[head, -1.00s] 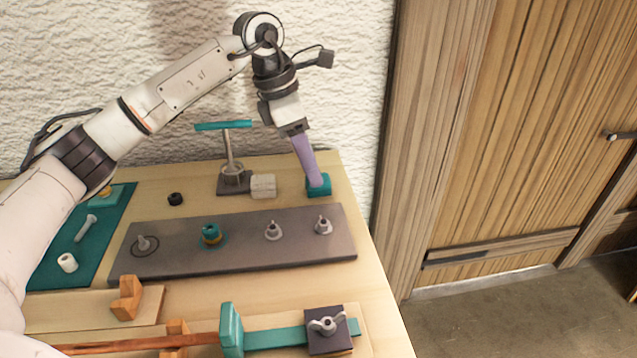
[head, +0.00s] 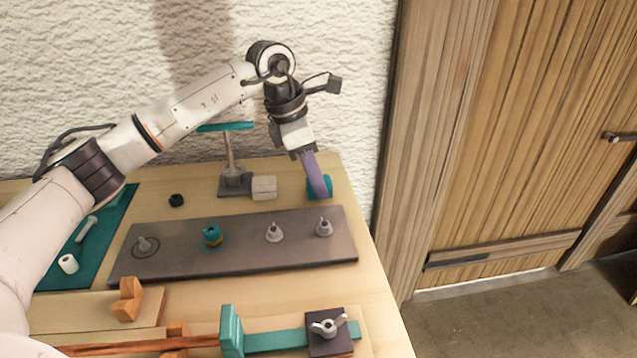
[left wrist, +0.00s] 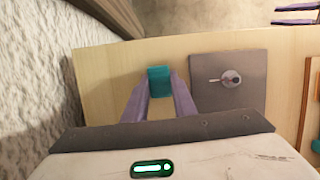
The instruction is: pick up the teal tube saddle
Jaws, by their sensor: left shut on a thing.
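The teal tube saddle (head: 327,183) is a small teal block at the back right of the table. In the left wrist view the saddle (left wrist: 159,81) sits between the tips of two purple fingers. My left gripper (head: 320,190) is shut on it, pointing down, and its fingers hide part of the saddle in the head view. It also shows in the left wrist view (left wrist: 160,90). I cannot tell whether the saddle touches the table. My right gripper is not seen in the head view.
A grey block (head: 264,188) and a stand with a teal bar (head: 229,160) are left of the saddle. A dark board (head: 180,256) with several pegs lies in front. A teal clamp (head: 232,331) is at the front. The wall is close behind.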

